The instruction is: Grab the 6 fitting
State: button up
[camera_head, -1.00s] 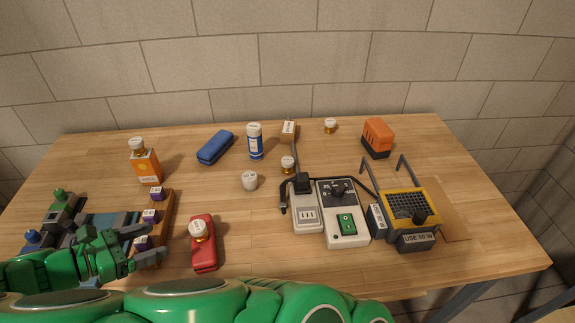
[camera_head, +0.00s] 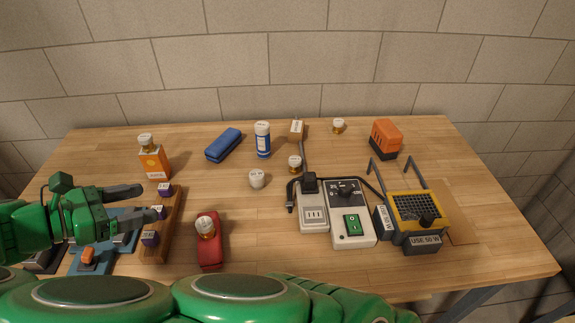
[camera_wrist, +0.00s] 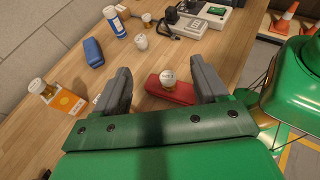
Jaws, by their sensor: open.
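Several brass fittings with pale labelled caps are in view; their numbers are too small to read, so I cannot tell which is the 6. One fitting (camera_head: 206,226) rests on the red case (camera_head: 211,252). It also shows in the wrist view (camera_wrist: 168,78), between and beyond my fingers. Others are on the orange box (camera_head: 147,141), near the black plug (camera_head: 295,162) and at the back (camera_head: 339,125). My gripper (camera_head: 144,203) is open and empty at the left, over the blue tray and close to the wooden rack. It also shows open in the wrist view (camera_wrist: 162,76).
The wooden rack (camera_head: 172,221) holds purple-sided blocks. White power units (camera_head: 353,228) with a cord and a yellow-framed device (camera_head: 418,207) fill the right. The front middle is clear.

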jog(key=w+d+f+m+g+y, duration=0.55)
jog(key=w+d+m, duration=0.2)
jog(key=m, duration=0.35)
jog(key=w+d+f+m+g+y, duration=0.55)
jog(key=d+m+g, duration=0.2)
jog(key=m, duration=0.35)
jog(key=w+d+r+m+t+y, duration=0.55)
jog(key=w+d+m, duration=0.35)
jog(key=d+m, duration=0.3)
jog(key=w+d+r+m+t+y, duration=0.45)
jog(key=w+d+m+y, duration=0.35)
jog(key=d+m, duration=0.4)
jog(key=m, duration=0.1)
send_near(294, 163)
jog(key=shift+g+h, duration=0.3)
jog(key=shift+h, duration=0.15)
jog(key=w+a+f, duration=0.2)
jog(key=w+a, duration=0.1)
jog(key=shift+w+a, duration=0.15)
jog(key=shift+w, duration=0.1)
jog(key=shift+a+f, duration=0.1)
jog(key=shift+f, duration=0.25)
jog(key=shift+x, duration=1.2)
jog(key=x, duration=0.3)
jog(key=shift+s+a+r, duration=0.1)
jog(key=shift+a+r, duration=0.05)
jog(key=shift+a, duration=0.15)
jog(key=shift+x, duration=0.95)
